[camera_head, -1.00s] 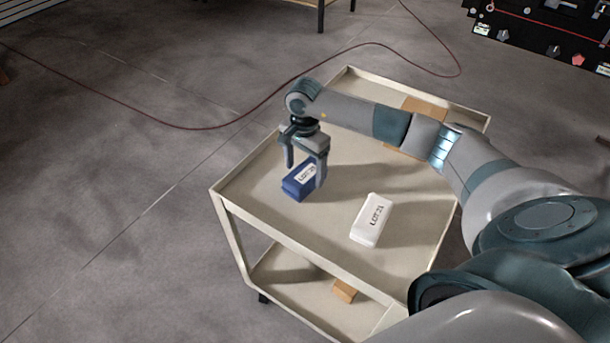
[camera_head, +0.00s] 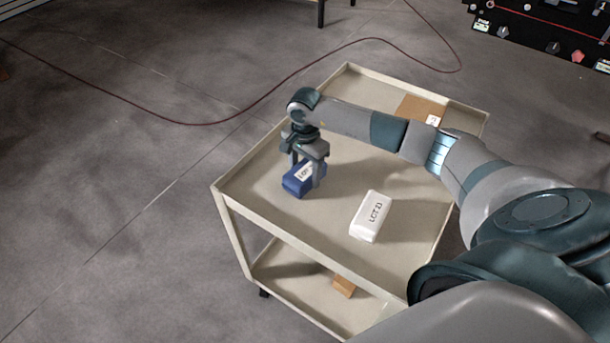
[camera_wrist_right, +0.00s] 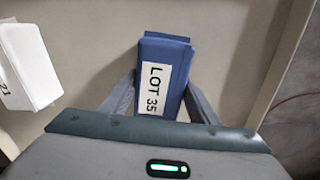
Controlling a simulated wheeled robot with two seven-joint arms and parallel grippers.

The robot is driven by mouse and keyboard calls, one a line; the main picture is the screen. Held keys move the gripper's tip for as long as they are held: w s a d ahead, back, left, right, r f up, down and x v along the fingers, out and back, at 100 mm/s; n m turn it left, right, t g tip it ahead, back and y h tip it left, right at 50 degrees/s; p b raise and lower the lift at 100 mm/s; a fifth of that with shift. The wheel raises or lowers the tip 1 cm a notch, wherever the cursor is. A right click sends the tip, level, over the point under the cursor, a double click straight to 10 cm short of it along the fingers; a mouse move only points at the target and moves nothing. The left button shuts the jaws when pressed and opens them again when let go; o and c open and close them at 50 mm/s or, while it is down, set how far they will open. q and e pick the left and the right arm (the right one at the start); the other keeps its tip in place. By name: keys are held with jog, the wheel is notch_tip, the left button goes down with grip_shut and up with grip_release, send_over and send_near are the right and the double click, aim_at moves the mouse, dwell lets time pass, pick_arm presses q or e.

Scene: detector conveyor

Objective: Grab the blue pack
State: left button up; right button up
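The blue pack (camera_head: 291,186) has a white label and lies on the cart's top tray, near its left edge. In the right wrist view the blue pack (camera_wrist_right: 176,52) shows its label reading LOT 35. My right gripper (camera_head: 305,177) points down over the pack. In the wrist view the fingers of the right gripper (camera_wrist_right: 161,82) press against the pack's two long sides, shut on it. The pack still appears to rest on the tray. My left gripper is out of view.
The beige cart (camera_head: 233,190) has a raised rim and a lower shelf. A white pack (camera_head: 371,216) lies to the right of the blue one. A brown box (camera_head: 413,108) sits at the tray's back, partly behind my arm. A small brown block (camera_head: 343,287) lies on the lower shelf.

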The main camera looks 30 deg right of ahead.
aim_at(307, 167)
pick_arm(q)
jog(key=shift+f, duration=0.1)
pick_arm(e)
jog(key=shift+r, duration=0.15)
